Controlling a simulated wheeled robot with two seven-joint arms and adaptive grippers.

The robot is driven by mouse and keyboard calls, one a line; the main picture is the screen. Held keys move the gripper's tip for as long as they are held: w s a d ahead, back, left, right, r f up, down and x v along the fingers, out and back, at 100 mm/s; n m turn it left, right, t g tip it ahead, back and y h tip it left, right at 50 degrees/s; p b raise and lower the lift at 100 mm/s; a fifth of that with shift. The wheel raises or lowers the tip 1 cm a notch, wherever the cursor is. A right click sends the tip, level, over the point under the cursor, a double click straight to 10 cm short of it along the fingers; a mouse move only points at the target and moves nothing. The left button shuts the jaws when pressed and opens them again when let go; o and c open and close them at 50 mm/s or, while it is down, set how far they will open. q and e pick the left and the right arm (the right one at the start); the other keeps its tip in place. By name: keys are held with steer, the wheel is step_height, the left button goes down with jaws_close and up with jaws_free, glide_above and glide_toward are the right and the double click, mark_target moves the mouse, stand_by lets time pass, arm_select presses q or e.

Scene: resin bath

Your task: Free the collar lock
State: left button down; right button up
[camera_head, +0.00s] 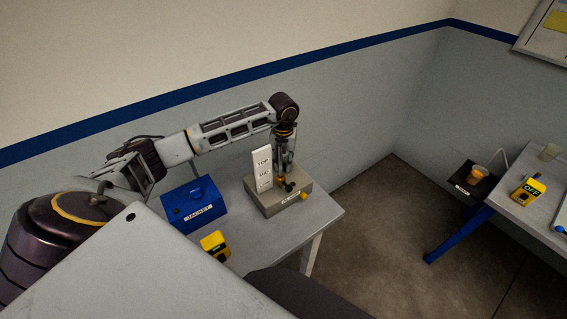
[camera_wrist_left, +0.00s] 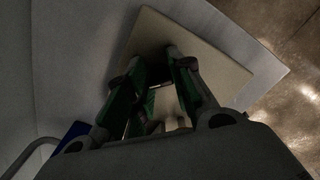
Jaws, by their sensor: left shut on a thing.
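A beige box (camera_head: 262,204) with a label on its front stands on the left table. A white upright plate (camera_head: 262,168) with dark lettering rises from it. An orange part (camera_head: 281,179) and dark parts (camera_head: 290,187) sit beside the plate, close to my fingers. My left gripper (camera_head: 286,172) points down over the box and is shut on a small part there. In the left wrist view its fingers (camera_wrist_left: 156,64) reach over the box top (camera_wrist_left: 205,48). The held part is dark and mostly hidden, so I cannot tell its shape. My right gripper is not in view.
A blue box labelled JACKET (camera_head: 193,205) and a yellow device (camera_head: 215,245) share the left table (camera_head: 235,228). At right, another table (camera_head: 530,205) holds a yellow OFF device (camera_head: 527,192). A cup (camera_head: 477,172) stands on a dark plate there. Open floor lies between the tables.

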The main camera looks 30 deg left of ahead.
arm_select(q)
steer(key=n, duration=0.4)
steer(key=shift+a+n+b, duration=0.1)
steer(key=shift+n+b, duration=0.2)
steer(key=shift+r+n, duration=0.1)
steer(key=shift+n, duration=2)
steer(key=c, duration=1.2)
jaws_free()
steer(key=shift+s, duration=0.1)
steer(key=shift+c, duration=0.2)
step_height(320, 180, up, 12)
